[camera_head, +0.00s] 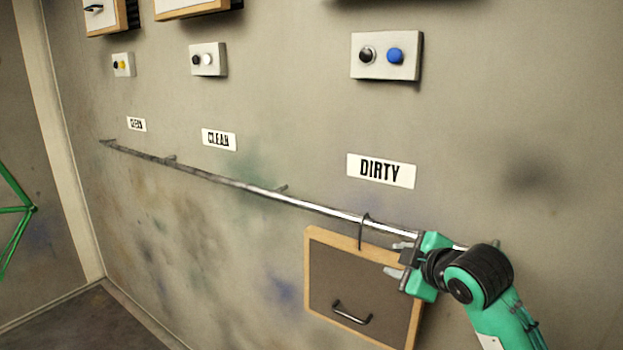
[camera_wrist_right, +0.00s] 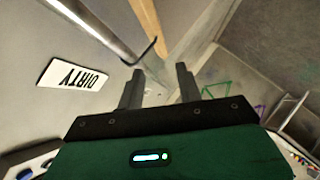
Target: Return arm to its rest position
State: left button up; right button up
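My right arm comes in from the lower right in the head view. Its green and black gripper (camera_head: 396,259) is in front of the upper right part of a hanging framed panel, just below the rail. In the right wrist view the two dark fingers (camera_wrist_right: 160,88) stand apart with nothing held between them. I cannot tell whether the gripper touches the panel. My left arm and gripper are not in view.
A wood-framed brown panel (camera_head: 335,285) with a handle hangs by a hook from a metal rail (camera_head: 245,188) along the wall. A DIRTY label (camera_head: 381,171) and button boxes (camera_head: 386,55) are above. Green tubes (camera_head: 14,209) stand far left.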

jog(key=s+d+f+m+g+h, duration=0.1)
jog(key=s+f+m+g, duration=0.15)
jog(key=s+f, duration=0.65)
jog(key=s+d+f+m+g+h, duration=0.1)
jog(key=s+f+m, duration=0.35)
jog(key=f, duration=0.95)
jog(key=s+d+f+m+g+h, duration=0.1)
jog(key=s+f+m+g, duration=0.1)
jog(key=s+f, duration=0.35)
jog(key=s+d+f+m+g+h, duration=0.1)
jog(key=s+d+f+m, duration=0.1)
jog(key=s, duration=0.7)
jog(key=s+d+f+m+g, duration=0.15)
jog(key=s+f, duration=0.25)
jog(key=s, duration=0.4)
notch_tip(320, 180, down, 34)
jog(key=r+g+b, duration=0.1)
jog(key=g+b, duration=0.1)
jog(key=s+d+f+b, duration=0.1)
jog(key=s+d+f, duration=0.1)
jog(key=s+f, duration=1.7)
notch_tip(320, 180, down, 2)
jog(key=shift+s+d+f+g+h+b, duration=0.15)
jog(key=shift+s+d+g+h+b, duration=0.15)
jog(key=shift+d+g+b, duration=0.1)
jog(key=shift+a, duration=0.1)
